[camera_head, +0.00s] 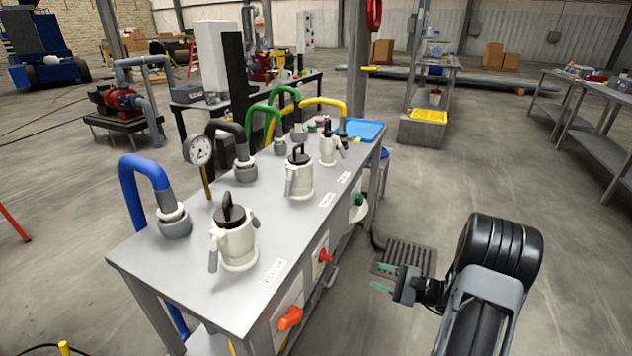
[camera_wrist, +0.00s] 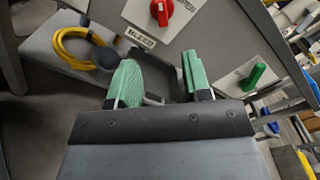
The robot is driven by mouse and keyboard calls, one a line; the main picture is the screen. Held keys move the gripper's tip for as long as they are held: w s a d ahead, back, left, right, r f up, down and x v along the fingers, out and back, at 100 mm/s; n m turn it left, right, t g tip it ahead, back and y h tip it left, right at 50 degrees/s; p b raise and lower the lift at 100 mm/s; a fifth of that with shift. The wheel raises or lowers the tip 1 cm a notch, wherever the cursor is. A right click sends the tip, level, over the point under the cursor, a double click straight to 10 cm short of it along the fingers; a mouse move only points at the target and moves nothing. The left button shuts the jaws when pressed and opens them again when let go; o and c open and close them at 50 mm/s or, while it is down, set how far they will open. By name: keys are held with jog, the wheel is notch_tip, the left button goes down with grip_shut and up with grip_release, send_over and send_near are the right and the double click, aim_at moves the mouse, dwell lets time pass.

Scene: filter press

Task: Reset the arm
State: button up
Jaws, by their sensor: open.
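My gripper (camera_head: 384,277) is at the lower right in the head view, beside the long side of the grey metal table (camera_head: 140,259) and above the floor. In the wrist view its two green fingers (camera_wrist: 162,84) stand apart with nothing between them. My gripper is open and empty. It is clear of the table and of the valve handles on the table's side. The wrist view looks at that side, with a red handle (camera_wrist: 161,12) above the fingers and a green handle (camera_wrist: 254,77) to their right.
Three white filter housings (camera_head: 234,245) with black-handled lids stand on the table, with blue, green and yellow hoses behind. An orange handle (camera_head: 290,318) sticks out from the table's side. Open floor lies to the right.

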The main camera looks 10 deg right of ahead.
jog(key=s+a+r+n+g+h+p, duration=0.1)
jog(key=s+a+r+n+g+p, duration=0.3)
jog(key=r, duration=0.3)
jog(key=s+a+r+n+g+h+p, duration=0.1)
jog(key=a+r+n+g+h+p, duration=0.2)
jog(key=r+p, duration=0.35)
jog(key=s+a+r+n+g+p, duration=0.2)
jog(key=s+a+r+g+p, duration=0.1)
jog(key=a+r+p, duration=0.3)
jog(key=s+r+n+t+h+p, duration=0.1)
jog(key=s+r+n+h+p, duration=0.1)
jog(key=r, duration=0.5)
jog(key=s+d+r+n+t+h+p, duration=0.1)
jog(key=s+r+n+h+p, duration=0.1)
jog(key=r+h+p, duration=0.3)
jog(key=s+r+n+h+p, duration=0.2)
jog(key=r+p, duration=0.4)
jog(key=r, duration=0.4)
jog(key=shift+s+d+r+n+t+h+p, duration=0.15)
jog(key=shift+r+n+t+h+p, duration=0.1)
jog(key=shift+n+t+h+p, duration=0.35)
